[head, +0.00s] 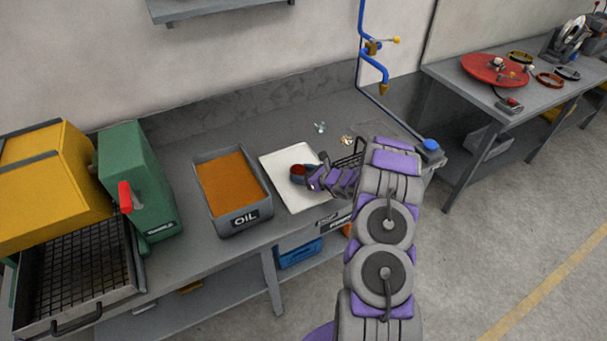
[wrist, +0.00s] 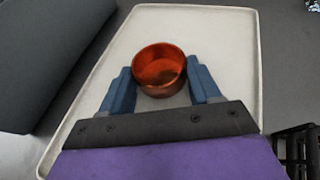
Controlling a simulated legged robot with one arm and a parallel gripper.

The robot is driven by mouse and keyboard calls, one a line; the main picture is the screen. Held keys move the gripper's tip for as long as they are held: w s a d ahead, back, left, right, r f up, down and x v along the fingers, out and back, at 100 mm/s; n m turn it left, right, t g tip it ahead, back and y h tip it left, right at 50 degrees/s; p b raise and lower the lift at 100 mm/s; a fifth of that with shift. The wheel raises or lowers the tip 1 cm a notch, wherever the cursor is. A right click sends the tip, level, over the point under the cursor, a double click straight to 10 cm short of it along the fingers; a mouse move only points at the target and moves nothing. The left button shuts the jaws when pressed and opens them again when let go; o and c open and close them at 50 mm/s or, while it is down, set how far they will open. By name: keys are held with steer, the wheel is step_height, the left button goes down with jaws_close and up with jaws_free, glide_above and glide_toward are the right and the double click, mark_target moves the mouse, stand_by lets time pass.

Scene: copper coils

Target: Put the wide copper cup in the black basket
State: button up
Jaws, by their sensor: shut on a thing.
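The wide copper cup (wrist: 160,72) is between the two blue fingers of my gripper (wrist: 160,78), which is shut on it. The cup is upright, with its open mouth facing the camera. In the head view the cup (head: 298,170) shows small and reddish at the tip of my gripper (head: 305,176), over the white tray (head: 296,201). I cannot tell whether it touches the tray. The black basket (head: 347,160) is just right of the tray, partly hidden behind my arm. A corner of its black wire (wrist: 298,148) shows at the lower right of the wrist view.
A grey OIL bin (head: 238,221) with orange content stands left of the tray. A green machine (head: 140,180) stands farther left. Small metal fittings (head: 320,127) lie behind the tray, and a blue pipe (head: 373,68) hangs on the wall. The bench behind the tray is mostly clear.

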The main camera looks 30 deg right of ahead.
steer(key=shift+f, duration=0.1)
steer(key=o, duration=0.8)
steer(key=shift+d, duration=0.1)
steer(key=o, duration=0.4)
steer(key=shift+d, duration=0.35)
steer(key=shift+c, duration=0.2)
steer(key=shift+a, duration=0.15)
steer(key=shift+a, duration=0.1)
